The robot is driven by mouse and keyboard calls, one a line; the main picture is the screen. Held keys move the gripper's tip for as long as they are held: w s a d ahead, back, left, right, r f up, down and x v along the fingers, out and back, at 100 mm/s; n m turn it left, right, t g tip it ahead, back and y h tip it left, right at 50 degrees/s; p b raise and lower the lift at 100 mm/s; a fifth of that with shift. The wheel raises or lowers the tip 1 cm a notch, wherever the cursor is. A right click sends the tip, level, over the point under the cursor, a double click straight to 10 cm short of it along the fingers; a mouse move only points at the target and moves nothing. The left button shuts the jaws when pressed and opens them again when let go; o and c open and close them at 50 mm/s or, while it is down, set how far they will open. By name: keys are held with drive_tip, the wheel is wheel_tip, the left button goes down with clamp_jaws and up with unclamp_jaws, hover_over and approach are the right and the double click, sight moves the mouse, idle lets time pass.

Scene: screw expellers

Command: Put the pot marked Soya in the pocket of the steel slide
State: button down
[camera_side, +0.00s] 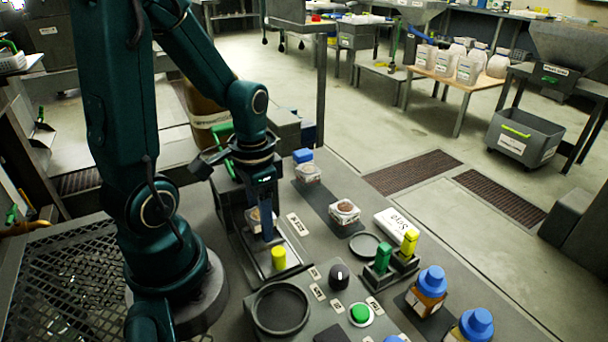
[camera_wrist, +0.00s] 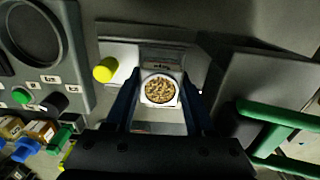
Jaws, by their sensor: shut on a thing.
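My gripper (camera_side: 264,222) is low over the steel slide (camera_side: 253,252), shut on a small clear pot (camera_side: 253,217) with a white rim and tan, grainy contents. In the wrist view the pot (camera_wrist: 160,90) is upright between the two fingers, over the slide's plate (camera_wrist: 120,54). The slide's yellow knob (camera_side: 279,257) is at its near end; it also shows in the wrist view (camera_wrist: 105,70). The held pot's marking is not readable. A finger partly covers the pot in the side view, and I cannot tell whether it rests in the pocket.
Two other pots (camera_side: 344,211) (camera_side: 307,173) stand on a dark strip to the right. A white card reading Soya (camera_side: 398,227) lies beyond. Green (camera_side: 383,258) and yellow handles, a round dish (camera_side: 281,308), a green button (camera_side: 360,313) and blue-capped jars (camera_side: 428,290) crowd the front.

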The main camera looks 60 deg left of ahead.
drive_tip(key=shift+f, duration=0.75)
idle(1.2)
drive_tip(key=shift+c, duration=1.5)
unclamp_jaws()
drive_tip(key=c, duration=0.3)
drive_tip(key=shift+o, duration=1.4)
drive_tip(key=shift+r, duration=0.65)
drive_tip(key=shift+w+a+r, duration=0.1)
drive_tip(key=shift+w+r, duration=0.05)
drive_tip(key=shift+r, duration=3.75)
